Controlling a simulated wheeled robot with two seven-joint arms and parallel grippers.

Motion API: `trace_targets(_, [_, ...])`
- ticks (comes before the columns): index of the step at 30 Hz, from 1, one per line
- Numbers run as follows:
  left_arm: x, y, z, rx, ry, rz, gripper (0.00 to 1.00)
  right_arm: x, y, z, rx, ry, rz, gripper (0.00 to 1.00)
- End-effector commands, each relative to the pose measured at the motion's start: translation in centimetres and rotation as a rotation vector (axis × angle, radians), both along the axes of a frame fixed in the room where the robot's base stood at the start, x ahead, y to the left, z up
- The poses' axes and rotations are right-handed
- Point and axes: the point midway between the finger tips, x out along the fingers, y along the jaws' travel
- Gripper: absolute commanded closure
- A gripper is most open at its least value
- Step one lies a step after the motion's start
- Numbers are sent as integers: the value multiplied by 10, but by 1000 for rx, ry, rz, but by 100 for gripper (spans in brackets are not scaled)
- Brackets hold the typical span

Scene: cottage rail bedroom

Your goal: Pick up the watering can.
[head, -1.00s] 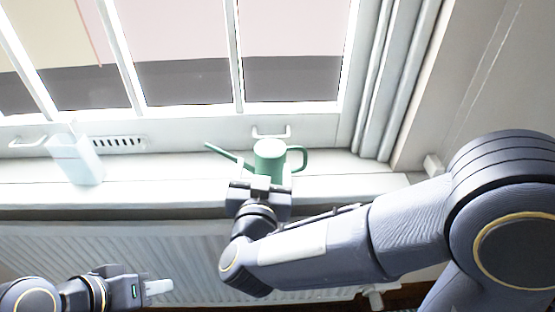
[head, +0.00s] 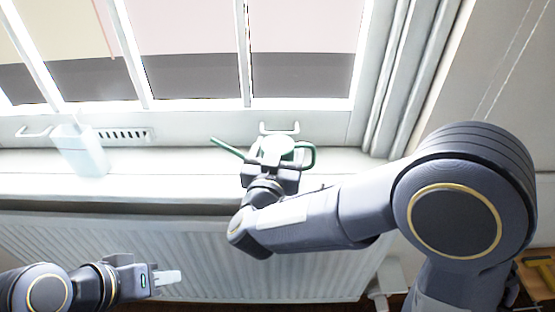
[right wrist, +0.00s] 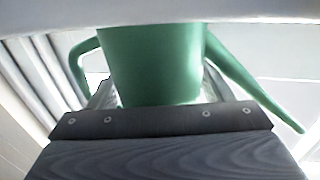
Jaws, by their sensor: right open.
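The green watering can (head: 279,144) stands on the white windowsill, with its spout to the left and its handle to the right in the head view. In the right wrist view the can (right wrist: 155,65) fills the upper middle, its body between my gripper's fingers. My right gripper (head: 274,158) is open at the near side of the can and hides its lower front in the head view. Whether the fingers touch the body cannot be told. My left gripper (head: 166,278) is low at the left, away from the can; its finger gap is not clear.
A pale bottle-like container (head: 82,150) stands on the sill (head: 160,180) to the left, with free sill between it and the can. The window and its metal handle (head: 279,128) are close behind the can. A white radiator (head: 190,240) is below the sill.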

Motion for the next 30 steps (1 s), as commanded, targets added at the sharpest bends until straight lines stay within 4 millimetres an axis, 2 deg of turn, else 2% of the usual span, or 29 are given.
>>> trace_targets(5, [0,0,0,0,0,0,64,0,0,0,0,0,0,27])
trace_targets(16, [0,0,0,0,0,0,64,0,0,0,0,0,1,74])
trace_targets(25, [0,0,1,0,0,0,64,0,0,4,2,-2,1,74])
trace_targets(30, [0,0,5,0,0,0,64,0,0,19,4,-5,1,74])
